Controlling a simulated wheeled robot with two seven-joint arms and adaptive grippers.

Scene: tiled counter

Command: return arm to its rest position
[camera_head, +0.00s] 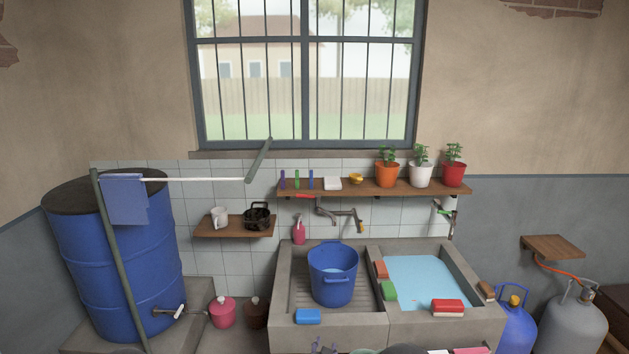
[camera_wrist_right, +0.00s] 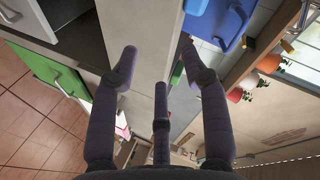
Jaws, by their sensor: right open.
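My right gripper (camera_wrist_right: 160,75) shows in the right wrist view with its dark, jointed fingers spread apart. It is open, and nothing is between the fingers. It points toward a pale grey slab edge, with part of a blue bucket (camera_wrist_right: 230,22) beyond at the upper right. I see no contact between the fingers and any object. My left gripper is in neither view.
In the head view a concrete sink (camera_head: 283,285) holds a blue bucket (camera_head: 333,290) and, in its water-filled right basin, sponges on the rims. A blue barrel (camera_head: 115,265) stands left, gas cylinders (camera_head: 572,325) right. Potted plants (camera_head: 387,175) stand on a wall shelf.

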